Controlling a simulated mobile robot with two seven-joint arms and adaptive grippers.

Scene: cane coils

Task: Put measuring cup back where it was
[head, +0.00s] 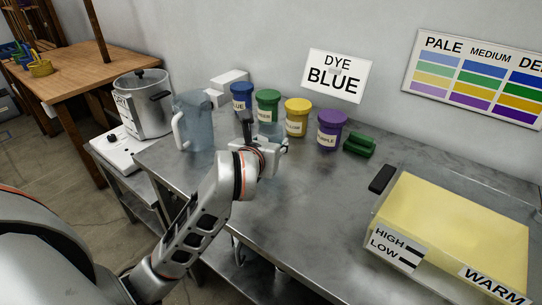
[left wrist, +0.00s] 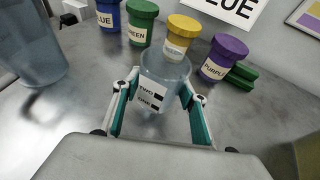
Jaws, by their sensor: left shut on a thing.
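The measuring cup (left wrist: 164,72) is a small clear cup with a white label reading ONE and TWO. My left gripper (left wrist: 161,88) is shut around its sides, and the cup looks upright. In the head view my left gripper (head: 262,152) is in front of the green and yellow dye jars and hides much of the cup (head: 268,131). I cannot tell whether the cup's base touches the metal table (head: 300,215). My right gripper is not in view.
A clear pitcher (head: 196,125) stands left of the gripper. Blue (head: 241,98), green (head: 267,104), yellow (head: 297,117) and purple (head: 331,130) jars line the back. A green block (head: 360,144) is beside purple. A yellow-filled tray (head: 460,225) stands right; the table's middle is clear.

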